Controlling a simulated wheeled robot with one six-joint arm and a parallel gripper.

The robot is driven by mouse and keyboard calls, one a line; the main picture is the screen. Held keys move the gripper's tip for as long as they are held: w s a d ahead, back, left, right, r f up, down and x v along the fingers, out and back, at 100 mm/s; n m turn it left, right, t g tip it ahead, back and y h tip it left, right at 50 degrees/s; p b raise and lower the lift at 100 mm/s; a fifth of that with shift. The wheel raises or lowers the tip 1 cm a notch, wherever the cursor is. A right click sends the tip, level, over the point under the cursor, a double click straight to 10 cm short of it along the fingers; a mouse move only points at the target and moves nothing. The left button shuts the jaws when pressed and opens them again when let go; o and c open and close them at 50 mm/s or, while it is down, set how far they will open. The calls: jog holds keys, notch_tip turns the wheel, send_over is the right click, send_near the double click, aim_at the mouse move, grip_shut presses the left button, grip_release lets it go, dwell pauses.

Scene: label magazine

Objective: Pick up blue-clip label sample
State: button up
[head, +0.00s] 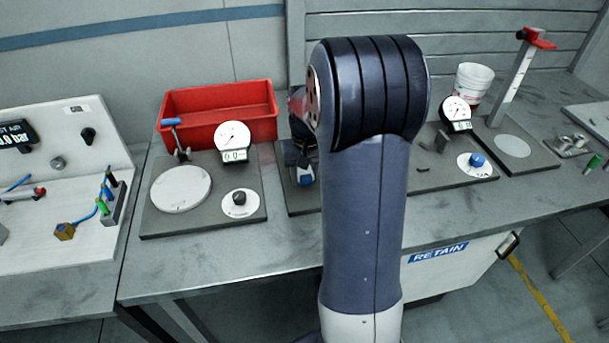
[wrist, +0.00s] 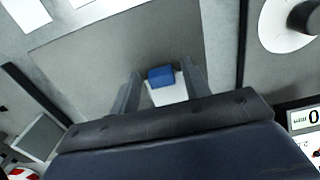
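The blue-clip label sample (wrist: 161,76) shows in the wrist view as a blue block with a white strip running from it toward my gripper. It lies between the two fingers of my gripper (wrist: 160,74), with a gap visible on each side, so the fingers look open around it. In the head view the sample (head: 305,176) is a small blue and white piece just left of my arm, over a dark grey plate. My gripper is mostly hidden there behind my own arm.
A red bin (head: 222,112) stands at the back left. A plate with a dial gauge (head: 233,141), white disc and black knob (head: 239,198) lies left of the sample. Right of my arm are another gauge (head: 456,113), a blue knob (head: 477,160) and a white bucket (head: 473,82).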

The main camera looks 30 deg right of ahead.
jog(key=c, duration=0.9)
